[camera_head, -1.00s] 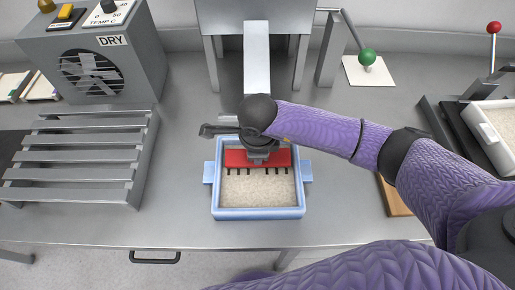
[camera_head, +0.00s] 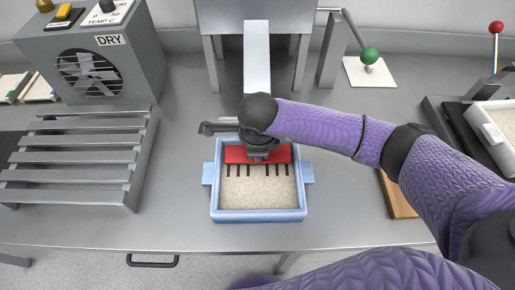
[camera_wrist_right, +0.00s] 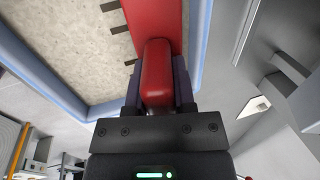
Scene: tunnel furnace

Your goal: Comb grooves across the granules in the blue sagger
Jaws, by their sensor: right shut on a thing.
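The blue sagger (camera_head: 258,216) sits on the steel table, filled with pale granules (camera_head: 262,193). The red comb (camera_head: 236,156) lies across the sagger's far part, with several dark teeth pointing toward the near side. My right gripper (camera_head: 258,150) is shut on the comb's red handle (camera_wrist_right: 157,75), over the far half of the sagger. In the wrist view, the comb's teeth show over the granules (camera_wrist_right: 75,50). I cannot tell how deep the tooth tips sit. The granule surface near me looks even. The wrist hides the sagger's far rim in part. My left gripper is not in view.
A slatted metal rack (camera_head: 75,158) and a dryer box (camera_head: 95,60) stand at the left. A furnace front with a ramp (camera_head: 257,60) is behind the sagger. A green-knobbed lever (camera_head: 369,56) and a wooden board (camera_head: 397,196) are to the right.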

